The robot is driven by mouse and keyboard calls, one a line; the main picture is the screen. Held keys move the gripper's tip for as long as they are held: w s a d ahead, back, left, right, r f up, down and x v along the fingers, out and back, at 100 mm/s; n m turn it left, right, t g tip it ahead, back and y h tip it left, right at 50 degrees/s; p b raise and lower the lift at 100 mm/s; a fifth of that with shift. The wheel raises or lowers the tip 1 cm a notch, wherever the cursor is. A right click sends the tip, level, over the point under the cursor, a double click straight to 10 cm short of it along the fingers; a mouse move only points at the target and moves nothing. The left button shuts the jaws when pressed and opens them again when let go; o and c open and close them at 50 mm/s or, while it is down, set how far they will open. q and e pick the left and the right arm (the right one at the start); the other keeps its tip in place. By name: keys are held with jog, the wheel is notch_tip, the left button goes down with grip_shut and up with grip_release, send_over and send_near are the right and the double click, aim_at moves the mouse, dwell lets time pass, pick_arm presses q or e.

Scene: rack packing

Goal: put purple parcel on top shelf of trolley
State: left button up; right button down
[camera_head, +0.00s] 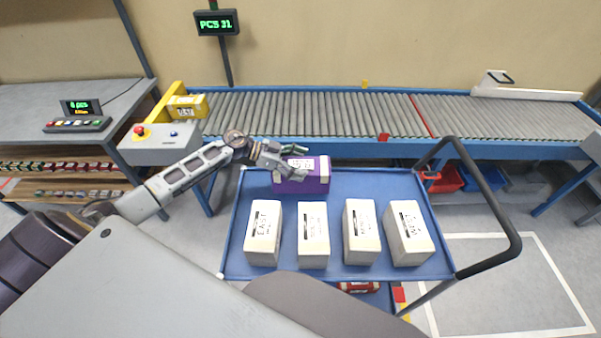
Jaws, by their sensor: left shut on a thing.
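The purple parcel (318,180) has a white label on top. It is at the back of the blue top shelf (345,187) of the trolley, over its rear left part. I cannot tell whether it rests on the shelf or hangs just above it. My left gripper (296,160) reaches in from the left and is shut on the purple parcel at its upper left side. Several white parcels with labels stand in a row on the front half of the shelf. My right gripper is not in view.
A control box (160,143) stands near my left arm. The trolley's black handle (490,200) rises at the right. The shelf's back right is bare.

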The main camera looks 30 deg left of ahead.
pick_arm(q)
jog(key=shift+f, duration=0.1)
dwell(0.3)
jog(key=shift+f, duration=1.8)
jog(key=o, duration=1.8)
jog(key=shift+f, duration=0.15)
jog(key=shift+o, duration=0.2)
jog(key=shift+a, duration=0.1)
